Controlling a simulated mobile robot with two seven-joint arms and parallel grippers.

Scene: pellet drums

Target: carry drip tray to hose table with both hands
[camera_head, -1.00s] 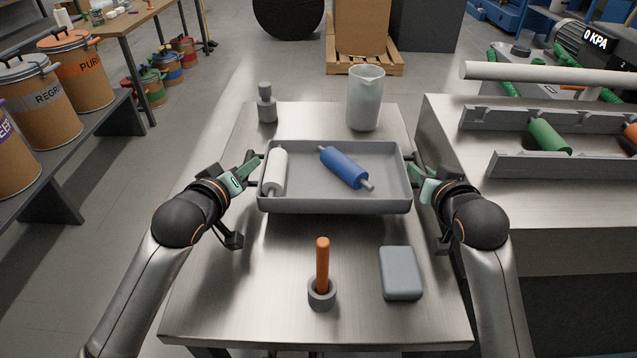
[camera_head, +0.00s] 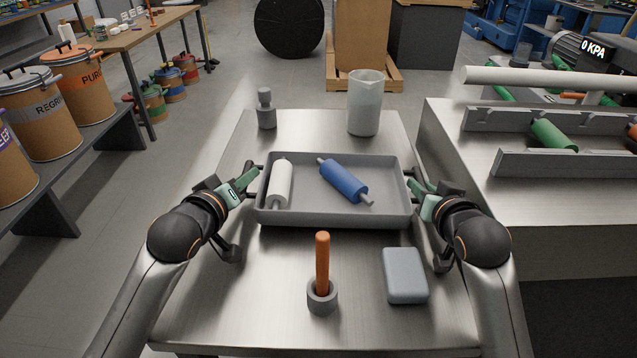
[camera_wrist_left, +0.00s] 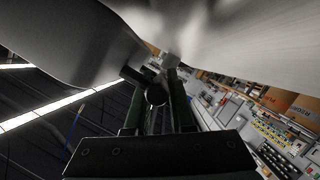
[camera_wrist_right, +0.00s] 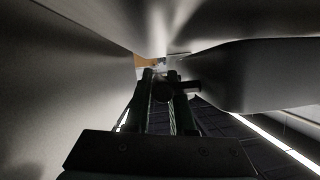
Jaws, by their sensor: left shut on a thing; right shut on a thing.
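The grey drip tray (camera_head: 335,217) is in the middle of the head view, above the metal table. A white roller (camera_head: 280,184) lies at its left end and a blue roller (camera_head: 344,182) lies slantwise near its middle. My left gripper (camera_head: 255,174) is shut on the tray's left side. My right gripper (camera_head: 409,179) is shut on its right side. In the left wrist view the fingers (camera_wrist_left: 160,85) close around a dark handle below the tray's pale surface. The right wrist view shows the other fingers (camera_wrist_right: 165,85) at a similar handle. Whether the tray touches the table is hard to tell.

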